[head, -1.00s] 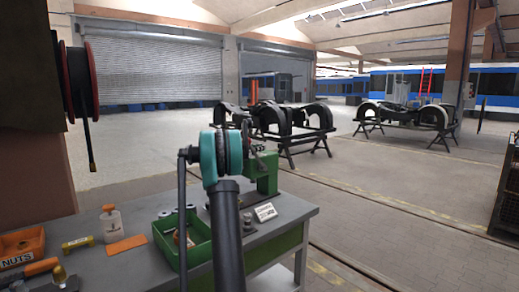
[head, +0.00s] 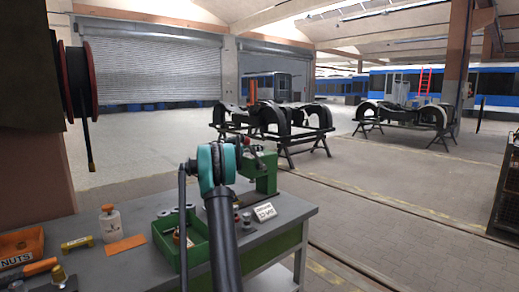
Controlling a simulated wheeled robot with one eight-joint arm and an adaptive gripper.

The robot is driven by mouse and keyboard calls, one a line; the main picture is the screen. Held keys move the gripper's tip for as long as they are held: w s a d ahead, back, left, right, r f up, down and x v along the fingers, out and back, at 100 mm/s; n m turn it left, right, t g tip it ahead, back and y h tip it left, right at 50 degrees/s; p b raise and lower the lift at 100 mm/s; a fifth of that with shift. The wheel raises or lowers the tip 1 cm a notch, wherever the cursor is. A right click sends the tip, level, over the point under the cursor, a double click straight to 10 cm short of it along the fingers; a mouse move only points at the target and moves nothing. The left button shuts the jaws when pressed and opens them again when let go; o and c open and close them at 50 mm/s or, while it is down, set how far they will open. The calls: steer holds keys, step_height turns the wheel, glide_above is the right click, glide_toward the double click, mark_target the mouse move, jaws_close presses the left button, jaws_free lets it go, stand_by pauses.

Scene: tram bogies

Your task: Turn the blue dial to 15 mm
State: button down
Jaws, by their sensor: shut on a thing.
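The green bench machine (head: 265,172) stands on the grey workbench (head: 135,270), with a small red knob on its upper part. My dark arm with its teal joint rises in front of the machine and covers its left side. No blue dial shows; it may be behind my arm. My gripper is hidden too, so its fingers and what they touch cannot be seen. A small white card (head: 264,211) with dark print lies at the machine's foot; its text is too small to read surely.
A green bin (head: 163,248) holding small parts is left of my arm. An orange nuts tray (head: 22,246), a bottle (head: 110,224), a yellow block (head: 77,243) and an orange sheet (head: 125,246) lie further left. Open floor lies right of the bench.

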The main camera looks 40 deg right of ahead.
steer(key=shift+s+a+m+g+y, duration=0.15)
steer(key=shift+m+g+y, duration=0.4)
steer(key=shift+g, duration=0.4)
steer(key=shift+s+a+m+g+y, duration=0.1)
steer(key=shift+s+m+g+y, duration=0.15)
steer(key=shift+m+g, duration=0.65)
steer(key=shift+s+a+m+g+y, duration=0.1)
steer(key=shift+m+g+y, duration=0.45)
steer(key=shift+g, duration=0.5)
steer(key=c, duration=1.2)
jaws_free()
steer(key=v, duration=1.1)
steer(key=shift+w+a, duration=0.2)
steer(key=shift+a, duration=0.2)
